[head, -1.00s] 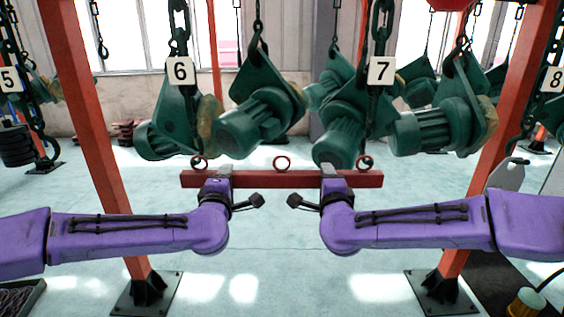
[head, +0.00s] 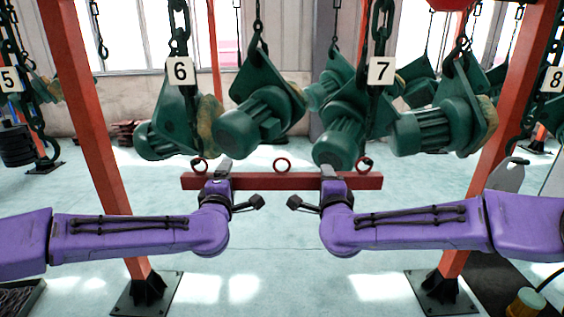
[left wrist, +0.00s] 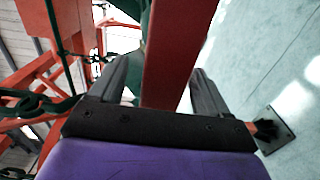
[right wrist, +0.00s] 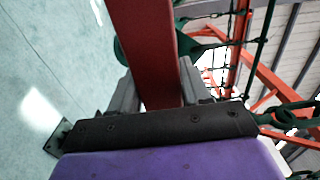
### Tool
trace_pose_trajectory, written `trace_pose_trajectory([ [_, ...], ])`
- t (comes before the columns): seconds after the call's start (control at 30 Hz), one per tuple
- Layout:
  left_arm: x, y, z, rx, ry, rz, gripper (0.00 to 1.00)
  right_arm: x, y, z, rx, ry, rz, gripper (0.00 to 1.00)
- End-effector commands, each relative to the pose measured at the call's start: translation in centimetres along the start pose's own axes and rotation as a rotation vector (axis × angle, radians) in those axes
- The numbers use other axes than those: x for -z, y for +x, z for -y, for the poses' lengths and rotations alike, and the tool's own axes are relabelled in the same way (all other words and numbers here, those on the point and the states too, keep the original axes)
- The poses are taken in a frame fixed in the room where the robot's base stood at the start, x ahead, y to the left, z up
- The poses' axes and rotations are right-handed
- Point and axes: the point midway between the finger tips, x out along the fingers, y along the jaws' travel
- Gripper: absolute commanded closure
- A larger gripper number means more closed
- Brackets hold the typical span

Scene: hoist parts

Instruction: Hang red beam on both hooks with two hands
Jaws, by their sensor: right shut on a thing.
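The red beam (head: 282,181) is level in the head view, with three rings on its top edge. The left ring (head: 198,164) is below chain 6 and the right ring (head: 365,164) below chain 7. Dark hook ends overlap these rings; whether they pass through is too small to tell. My left gripper (head: 222,168) is around the beam, open, with gaps beside it in the left wrist view (left wrist: 163,85). My right gripper (head: 330,168) is shut on the beam, which runs between its fingers in the right wrist view (right wrist: 155,85).
Green motors (head: 245,125) hang behind and above the beam. Number plates 6 (head: 180,71) and 7 (head: 381,71) hang on the chains. Red posts (head: 95,150) stand at both sides. The floor below is clear.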

Motion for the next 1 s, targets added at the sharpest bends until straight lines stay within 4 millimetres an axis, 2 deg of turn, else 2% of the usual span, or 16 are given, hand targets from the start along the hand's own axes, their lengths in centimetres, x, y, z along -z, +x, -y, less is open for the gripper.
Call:
trace_pose_trajectory([
  [0.17,0.00,-0.01,0.03,0.001,0.000,0.000,0.23,-0.01,0.02,0.24,0.004,0.004,-0.001,0.84],
  [0.2,-0.01,-0.02,0.26,0.005,0.004,0.001,0.23,-0.01,0.02,0.22,0.004,0.004,-0.001,0.49],
  [0.3,-0.02,-0.02,0.24,0.004,0.003,0.001,0.23,0.00,0.02,0.21,0.004,0.004,-0.001,0.23],
  [0.5,-0.02,-0.02,0.16,0.003,0.002,0.001,0.23,-0.01,0.01,0.13,0.002,0.003,0.000,0.23],
  [0.57,-0.02,-0.02,0.16,0.003,0.001,0.001,0.06,-0.02,-0.01,-0.10,-0.002,-0.001,0.000,0.23],
  [0.77,-0.02,-0.01,0.12,0.002,0.001,0.000,0.06,-0.02,-0.01,-0.01,0.000,0.001,0.000,0.23],
  [0.83,-0.01,-0.01,0.11,0.002,0.001,0.000,0.06,-0.01,0.00,0.01,0.000,0.001,0.000,0.06],
  [1.0,-0.01,-0.01,0.10,0.002,0.001,0.000,0.06,-0.01,0.00,0.05,0.001,0.002,0.000,0.06],
])
